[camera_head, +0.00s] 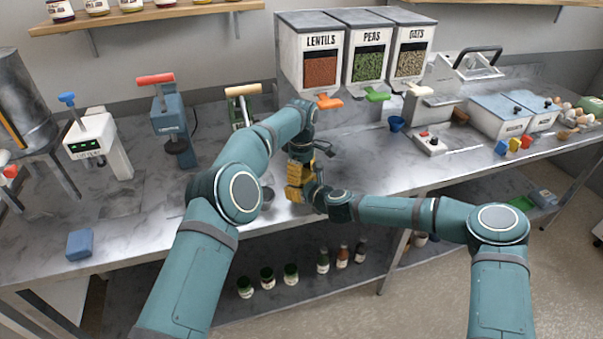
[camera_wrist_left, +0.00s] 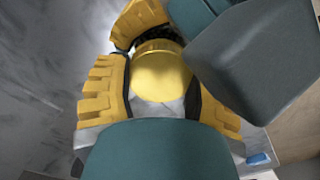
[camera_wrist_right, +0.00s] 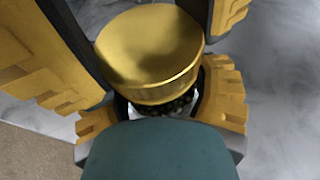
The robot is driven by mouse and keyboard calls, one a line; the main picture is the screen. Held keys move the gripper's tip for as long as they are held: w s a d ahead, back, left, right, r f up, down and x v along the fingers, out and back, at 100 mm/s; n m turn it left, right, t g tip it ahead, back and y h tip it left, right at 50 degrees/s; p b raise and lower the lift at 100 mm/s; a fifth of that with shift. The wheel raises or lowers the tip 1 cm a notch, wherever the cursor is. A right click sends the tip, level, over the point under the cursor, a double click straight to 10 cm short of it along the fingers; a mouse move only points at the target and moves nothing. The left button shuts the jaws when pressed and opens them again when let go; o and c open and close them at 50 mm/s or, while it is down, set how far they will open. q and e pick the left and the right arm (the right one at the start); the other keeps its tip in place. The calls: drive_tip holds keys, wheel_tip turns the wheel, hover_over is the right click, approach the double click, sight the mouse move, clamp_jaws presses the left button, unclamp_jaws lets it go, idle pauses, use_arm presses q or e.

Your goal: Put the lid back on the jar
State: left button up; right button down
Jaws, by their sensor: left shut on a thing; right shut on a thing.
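My left gripper (camera_head: 298,184) is over the front of the bench, with its fingers on both sides of the gold lid (camera_wrist_left: 160,72). It is shut on the lid. My right gripper (camera_wrist_right: 160,108) is shut on the jar (camera_wrist_right: 165,108), which has dark contents seen through clear glass. In the right wrist view the round lid (camera_wrist_right: 150,45) sits directly above the jar mouth. I cannot tell whether it is seated or a little above. In the head view the arms and fingers hide the jar and the lid.
Lentils, peas and oats dispensers (camera_head: 365,50) stand behind my grippers. A blue press (camera_head: 170,122) and a white device (camera_head: 98,145) are at left. A blue block (camera_head: 80,244) lies near the front edge. Several small jars are on the lower shelf (camera_head: 330,285). Bench at front left is mostly clear.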

use_arm(q)
drive_tip(key=m, duration=0.6)
drive_tip(key=shift+m, duration=0.3)
drive_tip(key=m, duration=0.5)
drive_tip(key=shift+m, duration=0.3)
drive_tip(key=o, duration=1.3)
drive_tip(key=shift+c, duration=0.2)
drive_tip(key=shift+r, duration=2.25)
